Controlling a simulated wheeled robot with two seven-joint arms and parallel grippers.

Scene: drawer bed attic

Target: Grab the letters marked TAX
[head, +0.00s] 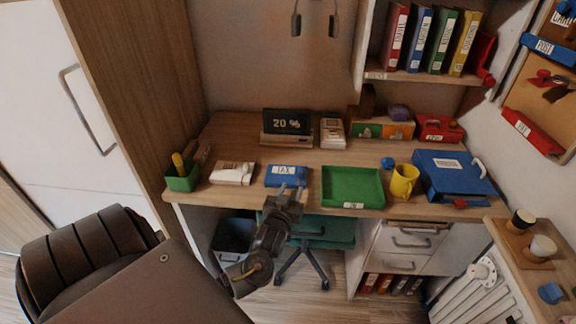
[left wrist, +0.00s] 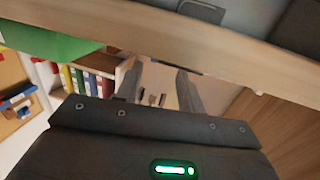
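The letters marked TAX (head: 285,170) are a flat blue bundle with a white label. They lie near the front edge of the desk (head: 228,132), between a white bundle and a green tray. My left gripper (head: 291,190) is at the desk's front edge, just in front of the TAX letters and overlapping their lower right in the head view. In the left wrist view its two fingers (left wrist: 160,68) stand apart with nothing between them. The TAX letters cannot be made out in that view. My right gripper is not in view.
The white bundle (head: 233,173) lies left of the TAX letters. The green tray (head: 352,188) lies to the right, with a yellow mug (head: 404,181) and blue binder (head: 452,176) beyond. A green chair (head: 325,232) stands under the desk. The desk edge (left wrist: 225,60) crosses the wrist view.

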